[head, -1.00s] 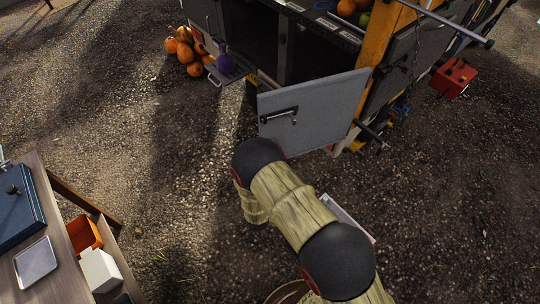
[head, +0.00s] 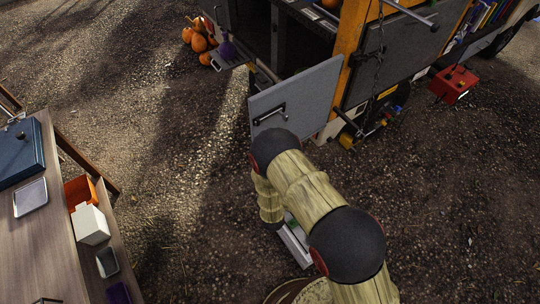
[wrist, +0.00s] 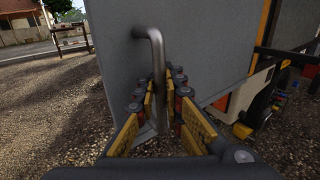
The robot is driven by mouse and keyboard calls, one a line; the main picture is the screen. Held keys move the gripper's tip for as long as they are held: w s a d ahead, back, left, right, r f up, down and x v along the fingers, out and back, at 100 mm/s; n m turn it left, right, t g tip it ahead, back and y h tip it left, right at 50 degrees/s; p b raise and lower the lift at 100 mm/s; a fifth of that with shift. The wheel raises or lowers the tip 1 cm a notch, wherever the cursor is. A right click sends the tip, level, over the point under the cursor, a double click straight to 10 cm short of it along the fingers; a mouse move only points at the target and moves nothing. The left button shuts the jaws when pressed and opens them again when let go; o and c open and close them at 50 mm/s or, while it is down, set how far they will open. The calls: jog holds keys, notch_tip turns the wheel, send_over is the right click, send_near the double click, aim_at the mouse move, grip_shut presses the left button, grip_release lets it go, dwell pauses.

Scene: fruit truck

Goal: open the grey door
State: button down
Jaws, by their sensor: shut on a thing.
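The grey door (head: 305,92) is a flat panel on the truck's side. It stands swung out from the truck, with a dark opening behind it. Its dark bar handle (head: 269,112) is near the left edge in the head view. In the wrist view the door (wrist: 215,45) fills the middle, and its bent metal handle (wrist: 155,45) runs down between my fingers. My gripper (wrist: 160,82) is shut on the handle, with yellow-padded fingers on both sides.
The truck's orange post (head: 352,50) stands beside the door's right edge. A red box (head: 453,84) is farther right. Pumpkins (head: 199,40) lie at the upper left. A wooden table (head: 50,245) stands at the left. Open gravel lies between table and truck.

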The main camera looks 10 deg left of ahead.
jog(key=shift+s+a, duration=0.15)
jog(key=shift+a, duration=0.05)
jog(key=c, duration=2.2)
grip_release()
jog(key=shift+s+a, duration=0.1)
jog(key=shift+o, duration=1.2)
jog(key=shift+d, duration=0.2)
jog(key=s+d, duration=0.2)
jog(key=s, duration=0.9)
jog(key=shift+s, duration=0.3)
